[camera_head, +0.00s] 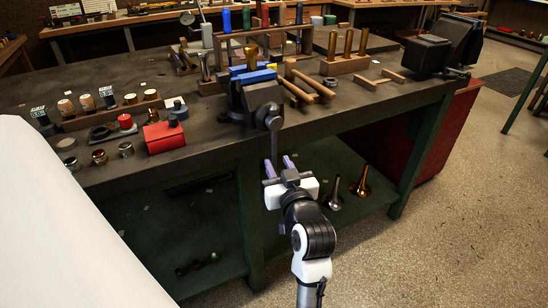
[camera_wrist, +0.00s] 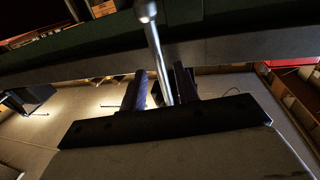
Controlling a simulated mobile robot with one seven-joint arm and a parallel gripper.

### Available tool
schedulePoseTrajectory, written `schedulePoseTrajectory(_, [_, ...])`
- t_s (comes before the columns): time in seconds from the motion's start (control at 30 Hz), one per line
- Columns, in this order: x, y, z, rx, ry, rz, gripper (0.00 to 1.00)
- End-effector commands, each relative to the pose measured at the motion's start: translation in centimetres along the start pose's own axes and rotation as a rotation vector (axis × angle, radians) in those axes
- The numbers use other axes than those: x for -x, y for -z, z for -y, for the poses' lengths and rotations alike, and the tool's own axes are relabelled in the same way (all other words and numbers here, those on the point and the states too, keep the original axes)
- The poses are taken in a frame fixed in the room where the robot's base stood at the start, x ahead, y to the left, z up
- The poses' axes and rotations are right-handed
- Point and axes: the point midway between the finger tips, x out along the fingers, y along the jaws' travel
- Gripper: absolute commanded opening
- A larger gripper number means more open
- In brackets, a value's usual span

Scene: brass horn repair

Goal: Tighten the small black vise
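The small black vise (camera_head: 262,97) with blue jaw pieces is mounted at the front edge of the dark workbench. Its grey metal handle bar (camera_head: 274,140) hangs down in front of the bench edge. My gripper (camera_head: 278,162) is below the vise, fingers pointing up towards the bench. In the wrist view the bar (camera_wrist: 157,45) runs down between the two fingers of my gripper (camera_wrist: 160,72). Gaps show beside the bar, so the fingers are open and not closed on it. Whether a finger touches the bar I cannot tell.
The workbench (camera_head: 345,118) carries a red box (camera_head: 164,136) left of the vise and wooden racks behind it. A larger black machine (camera_head: 440,45) stands at the right end. Brass mouthpiece-like parts (camera_head: 360,187) stand on the lower shelf, right of my gripper.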

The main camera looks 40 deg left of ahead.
Motion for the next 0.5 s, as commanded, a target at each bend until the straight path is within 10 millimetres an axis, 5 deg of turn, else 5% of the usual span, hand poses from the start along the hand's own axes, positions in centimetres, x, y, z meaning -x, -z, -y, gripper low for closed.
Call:
schedulePoseTrajectory(0.2, [-3.4, 0.1, 0.0, 0.0, 0.001, -0.001, 0.31])
schedulePoseTrajectory(0.5, [-4.5, 0.0, 0.0, 0.0, -0.001, 0.0, 0.31])
